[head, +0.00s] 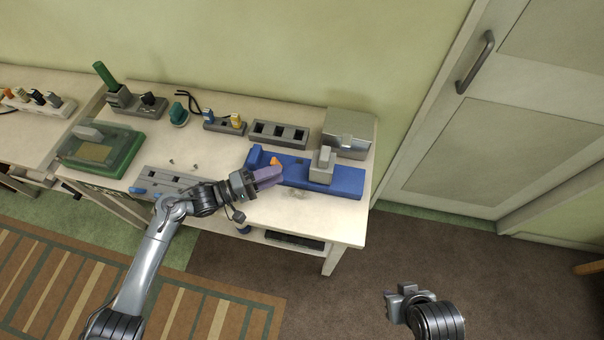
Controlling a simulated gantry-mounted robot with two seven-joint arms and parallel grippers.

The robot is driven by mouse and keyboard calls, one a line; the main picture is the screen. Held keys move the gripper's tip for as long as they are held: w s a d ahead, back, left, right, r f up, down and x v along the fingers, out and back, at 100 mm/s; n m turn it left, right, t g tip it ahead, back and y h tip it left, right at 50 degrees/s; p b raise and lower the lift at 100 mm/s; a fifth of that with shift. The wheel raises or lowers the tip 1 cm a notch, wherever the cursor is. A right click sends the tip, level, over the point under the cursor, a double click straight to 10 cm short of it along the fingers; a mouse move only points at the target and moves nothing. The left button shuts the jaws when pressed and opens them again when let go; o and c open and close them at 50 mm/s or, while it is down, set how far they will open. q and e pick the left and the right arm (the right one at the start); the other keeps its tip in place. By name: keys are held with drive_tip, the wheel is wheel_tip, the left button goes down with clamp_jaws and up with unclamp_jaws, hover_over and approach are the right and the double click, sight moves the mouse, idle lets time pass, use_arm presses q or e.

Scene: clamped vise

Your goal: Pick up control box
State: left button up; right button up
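A grey metal box (347,132) stands at the back right corner of the table; it is the most box-like thing in view, but I cannot tell for sure that it is the control box. A long blue vise base (335,182) with a grey upright block (323,165) lies in front of it. My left gripper (268,177) is over the left part of the blue base, left of the grey box and apart from it. A purple piece shows at its tip; I cannot tell whether it is fingers or something held. My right gripper (398,296) is off the table at lower right, its opening unclear.
A grey slotted block (279,134), small blue and yellow parts (224,122), a grey holder with a green handle (134,101) and a green tray (122,154) line the table. A grey rail (165,184) lies near the front.

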use_arm(q)
hover_over(304, 174)
drive_tip(key=shift+r, duration=0.2)
idle(0.4)
clamp_jaws()
drive_tip(key=shift+r, duration=0.15)
idle(1.2)
